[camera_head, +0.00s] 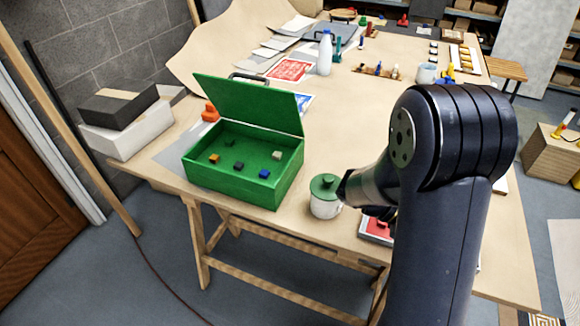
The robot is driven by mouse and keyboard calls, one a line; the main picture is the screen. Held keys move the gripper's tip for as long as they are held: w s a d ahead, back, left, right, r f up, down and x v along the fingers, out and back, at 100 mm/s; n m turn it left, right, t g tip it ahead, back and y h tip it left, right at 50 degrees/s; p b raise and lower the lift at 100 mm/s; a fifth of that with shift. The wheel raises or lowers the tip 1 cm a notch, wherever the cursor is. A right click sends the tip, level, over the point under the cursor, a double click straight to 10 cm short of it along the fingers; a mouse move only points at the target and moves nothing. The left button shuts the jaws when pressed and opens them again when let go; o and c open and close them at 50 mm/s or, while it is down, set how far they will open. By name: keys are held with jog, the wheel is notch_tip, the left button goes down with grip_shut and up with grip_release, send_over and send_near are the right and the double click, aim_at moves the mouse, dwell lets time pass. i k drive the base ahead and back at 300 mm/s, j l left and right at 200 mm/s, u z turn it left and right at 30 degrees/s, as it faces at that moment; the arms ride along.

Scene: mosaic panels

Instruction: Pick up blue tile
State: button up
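A small blue tile (264,173) lies inside the open green box (236,194), near its right front corner. Several other small tiles lie in the box: an orange one (214,158) at the left, a grey one (277,155) at the right, and dark ones (238,166) in the middle. The box's lid (247,103) stands raised at the back. My gripper (381,211) is to the right of the box, low over the table, mostly hidden behind my arm. Its fingers do not show clearly.
A white jar with a green lid (325,196) stands between the box and my arm. A red-and-white tray (376,228) lies partly behind my arm. A white bottle (325,53) and papers stand farther back on the wooden table (345,120). The table's front edge is close to the box.

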aim_at(263, 174)
jog(key=i+j, duration=0.1)
jog(key=j, duration=1.45)
jog(key=i+j+z, duration=0.1)
jog(key=j, duration=0.65)
